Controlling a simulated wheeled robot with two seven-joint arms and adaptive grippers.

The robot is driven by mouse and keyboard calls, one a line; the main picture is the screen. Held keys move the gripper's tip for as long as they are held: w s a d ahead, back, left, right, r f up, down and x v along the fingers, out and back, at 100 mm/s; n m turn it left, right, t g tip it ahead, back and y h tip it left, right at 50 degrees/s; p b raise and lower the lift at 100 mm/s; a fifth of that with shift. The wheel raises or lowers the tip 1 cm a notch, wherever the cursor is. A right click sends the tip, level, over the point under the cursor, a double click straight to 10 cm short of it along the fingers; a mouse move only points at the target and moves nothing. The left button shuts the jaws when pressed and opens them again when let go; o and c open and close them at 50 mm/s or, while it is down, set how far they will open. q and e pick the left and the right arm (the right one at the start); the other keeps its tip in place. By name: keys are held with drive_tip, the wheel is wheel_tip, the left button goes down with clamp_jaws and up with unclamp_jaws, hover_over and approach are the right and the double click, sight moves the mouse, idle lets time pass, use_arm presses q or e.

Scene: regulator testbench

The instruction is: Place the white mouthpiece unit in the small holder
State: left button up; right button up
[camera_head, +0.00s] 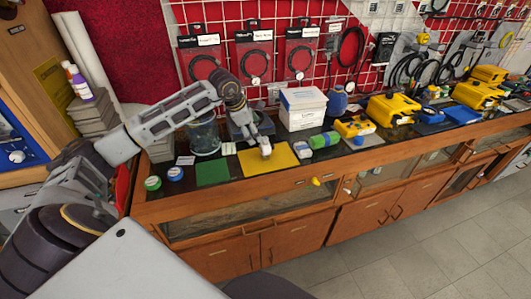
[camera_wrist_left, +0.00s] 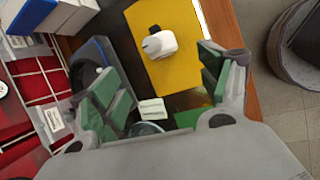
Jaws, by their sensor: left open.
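The white mouthpiece unit (camera_wrist_left: 160,43), with a dark part at its end, lies on the yellow mat (camera_wrist_left: 198,72) in the left wrist view. In the head view a small white shape that looks like the unit (camera_head: 265,149) shows at the yellow mat (camera_head: 279,162). My left gripper (camera_wrist_left: 160,78) is open and empty, its green-padded fingers spread to either side below the unit in the picture. In the head view it hangs over the bench (camera_head: 247,128). A dark, blue-rimmed stand (camera_wrist_left: 97,50), perhaps the holder, is beside the mat, partly hidden by a finger. My right gripper is not in view.
A white box (camera_head: 302,108) stands behind the mat. A clear container (camera_head: 204,137) stands to the left. A green mat (camera_head: 212,172) and green and blue tape rolls (camera_head: 152,183) lie nearby. Yellow devices (camera_head: 391,107) stand to the right. The bench's wooden front edge (camera_head: 230,198) is close.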

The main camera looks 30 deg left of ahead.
sight(262, 144)
use_arm(q)
drive_tip(key=shift+n, duration=0.7)
drive_tip(key=shift+f, duration=0.1)
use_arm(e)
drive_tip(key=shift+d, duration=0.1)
use_arm(q)
drive_tip(key=p+x, duration=0.1)
drive_tip(key=x, duration=0.5)
drive_tip(key=shift+w+d+f, duration=0.1)
drive_tip(key=shift+w+f, duration=0.1)
drive_tip(key=shift+f, duration=0.15)
drive_tip(key=shift+x, duration=0.8)
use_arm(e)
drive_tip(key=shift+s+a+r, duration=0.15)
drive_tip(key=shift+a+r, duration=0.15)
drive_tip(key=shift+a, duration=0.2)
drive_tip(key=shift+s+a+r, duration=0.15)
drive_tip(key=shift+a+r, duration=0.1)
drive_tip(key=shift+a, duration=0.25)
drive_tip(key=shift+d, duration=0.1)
